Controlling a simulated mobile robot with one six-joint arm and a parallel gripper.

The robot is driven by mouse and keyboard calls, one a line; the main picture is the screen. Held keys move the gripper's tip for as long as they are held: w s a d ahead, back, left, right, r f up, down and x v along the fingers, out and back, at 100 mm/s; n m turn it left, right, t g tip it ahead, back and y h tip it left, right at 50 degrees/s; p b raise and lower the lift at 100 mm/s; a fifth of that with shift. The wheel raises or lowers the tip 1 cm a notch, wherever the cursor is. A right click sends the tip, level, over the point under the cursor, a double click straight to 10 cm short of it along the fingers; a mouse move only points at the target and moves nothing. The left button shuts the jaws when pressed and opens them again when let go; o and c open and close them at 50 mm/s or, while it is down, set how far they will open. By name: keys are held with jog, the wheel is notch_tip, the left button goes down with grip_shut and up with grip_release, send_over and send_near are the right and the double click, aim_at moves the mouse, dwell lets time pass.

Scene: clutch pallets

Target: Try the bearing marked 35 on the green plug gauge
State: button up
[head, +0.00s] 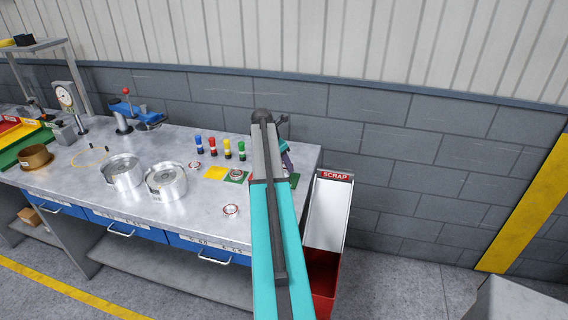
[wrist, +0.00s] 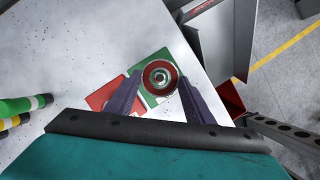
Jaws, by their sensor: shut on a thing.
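My gripper (wrist: 160,82) is shut on a ring-shaped bearing (wrist: 160,66) with a dark red band and a pale centre. The bearing is between the dark purple fingers, over a green square mat (wrist: 143,60); I cannot tell how high it is above it. No number can be read on it. The green plug gauge (head: 242,150) stands upright in the row on the bench, left of my arm, and shows at the left edge of the wrist view (wrist: 18,105). In the head view my gripper (head: 287,158) is largely hidden behind my arm.
Blue (head: 198,143), red (head: 212,147) and yellow (head: 227,149) gauges stand beside the green one. Other bearings lie on the bench (head: 231,210). Two metal pots (head: 122,180) stand left. A scrap chute (head: 327,215) is off the bench's right end. A red mat (wrist: 104,95) adjoins the green mat.

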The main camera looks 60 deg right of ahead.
jog(key=shift+f, duration=0.35)
dwell(0.6)
jog(key=o, duration=1.9)
jog(key=shift+c, duration=0.2)
jog(key=shift+r, duration=0.1)
jog(key=shift+r+p, duration=1.55)
jog(key=shift+r, duration=0.75)
jog(key=shift+s+r, duration=0.1)
jog(key=shift+r, duration=2)
